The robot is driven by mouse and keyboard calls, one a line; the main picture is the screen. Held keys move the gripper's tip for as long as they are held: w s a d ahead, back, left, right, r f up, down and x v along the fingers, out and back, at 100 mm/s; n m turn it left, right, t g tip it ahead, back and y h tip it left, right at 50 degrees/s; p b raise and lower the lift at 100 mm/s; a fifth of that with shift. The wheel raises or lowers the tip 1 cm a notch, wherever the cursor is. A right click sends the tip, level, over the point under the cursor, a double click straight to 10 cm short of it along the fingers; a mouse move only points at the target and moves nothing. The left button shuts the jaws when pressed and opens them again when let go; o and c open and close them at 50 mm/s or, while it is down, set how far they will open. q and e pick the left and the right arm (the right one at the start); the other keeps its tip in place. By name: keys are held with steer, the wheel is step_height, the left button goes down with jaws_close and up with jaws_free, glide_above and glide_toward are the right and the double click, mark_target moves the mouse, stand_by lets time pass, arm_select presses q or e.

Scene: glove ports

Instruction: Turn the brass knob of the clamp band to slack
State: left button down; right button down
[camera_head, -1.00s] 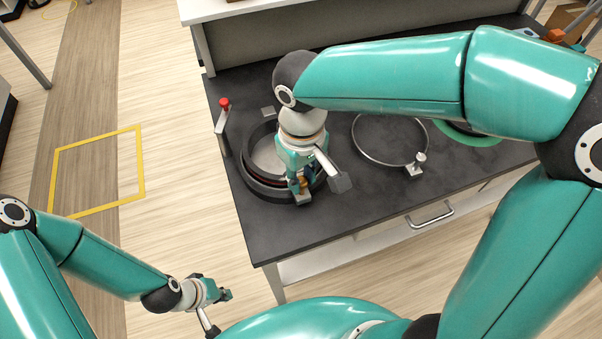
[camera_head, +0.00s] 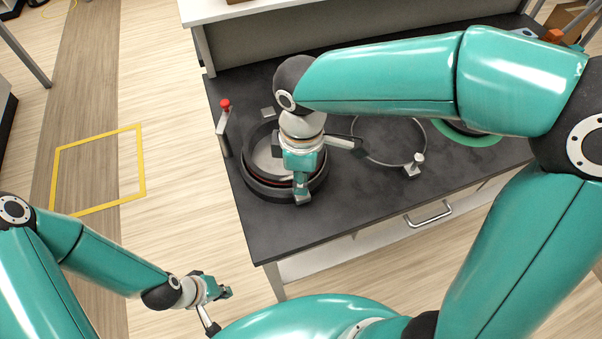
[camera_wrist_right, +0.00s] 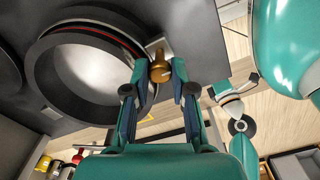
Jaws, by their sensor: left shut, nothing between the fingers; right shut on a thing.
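The brass knob (camera_wrist_right: 160,70) shows in the right wrist view between the fingertips of my right gripper (camera_wrist_right: 158,78), which is shut on it. The knob sits at the rim of a round port with a dark ring (camera_wrist_right: 64,28) and a thin red line inside it. In the head view the port's dark ring (camera_head: 257,187) lies on the bench, and my right gripper (camera_head: 301,196) points down at its front edge, hiding the knob. The clamp band is hard to tell apart from the dark ring. My left gripper (camera_head: 226,292) is shut and empty, off the bench's front left.
A loose metal ring (camera_head: 372,157) with a silver knob lies on the dark bench (camera_head: 345,205) to the right. A red-topped lever (camera_head: 224,120) stands left of the port. A green ring (camera_head: 480,140) lies further right, partly behind my right arm.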

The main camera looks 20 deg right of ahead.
steer(key=shift+n, duration=0.4)
steer(key=c, duration=1)
jaws_free()
steer(key=shift+o, duration=0.2)
steer(key=shift+r, duration=0.1)
step_height(320, 180, up, 12)
